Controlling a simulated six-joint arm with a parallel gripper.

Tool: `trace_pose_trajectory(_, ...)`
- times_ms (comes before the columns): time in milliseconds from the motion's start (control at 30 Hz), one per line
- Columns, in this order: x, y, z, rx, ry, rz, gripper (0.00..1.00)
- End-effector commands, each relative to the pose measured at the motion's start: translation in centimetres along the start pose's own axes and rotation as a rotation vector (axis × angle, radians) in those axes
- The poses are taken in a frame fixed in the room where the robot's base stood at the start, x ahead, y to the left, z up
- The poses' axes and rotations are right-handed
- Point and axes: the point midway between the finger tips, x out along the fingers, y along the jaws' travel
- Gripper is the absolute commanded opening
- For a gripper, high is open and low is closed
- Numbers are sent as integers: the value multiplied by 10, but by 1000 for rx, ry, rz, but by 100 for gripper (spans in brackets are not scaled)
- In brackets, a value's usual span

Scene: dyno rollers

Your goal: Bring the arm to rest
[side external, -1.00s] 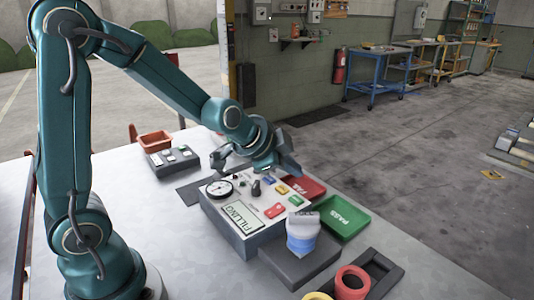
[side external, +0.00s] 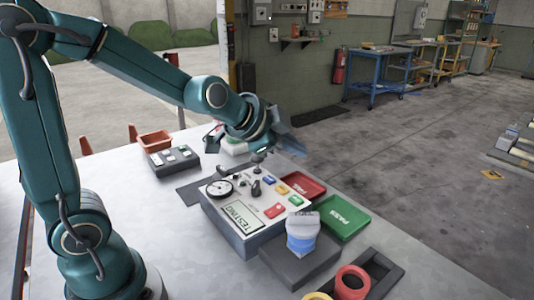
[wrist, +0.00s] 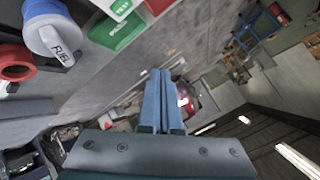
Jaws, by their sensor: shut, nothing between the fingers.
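My gripper (wrist: 161,98) shows in the wrist view with its two blue fingers pressed together and nothing between them. In the side view my gripper (side external: 290,143) is raised above the back of the table, clear of the control panel. The control panel (side external: 243,205) has a dial, a lever, coloured buttons and a screen reading TESTING. A white and blue fuel container (side external: 302,234) stands upright on a dark grey block in front of the panel. It also shows at the upper left of the wrist view (wrist: 55,32).
A red tray (side external: 303,186) and a green PASS tray (side external: 342,220) sit right of the panel. A red ring (side external: 351,283) lies in a dark holder at the front. A switch box (side external: 175,161) and an orange bin (side external: 155,140) stand at the back left.

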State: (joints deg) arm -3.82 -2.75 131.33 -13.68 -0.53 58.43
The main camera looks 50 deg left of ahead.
Motion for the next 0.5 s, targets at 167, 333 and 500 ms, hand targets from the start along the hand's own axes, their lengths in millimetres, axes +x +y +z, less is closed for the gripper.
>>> trace_pose_trajectory(167,-57,14,-10,-98,50,34,0)
trace_pose_trajectory(333,-102,46,13,-282,-12,117,0)
trace_pose_trajectory(500,-132,81,55,-506,-174,180,0)
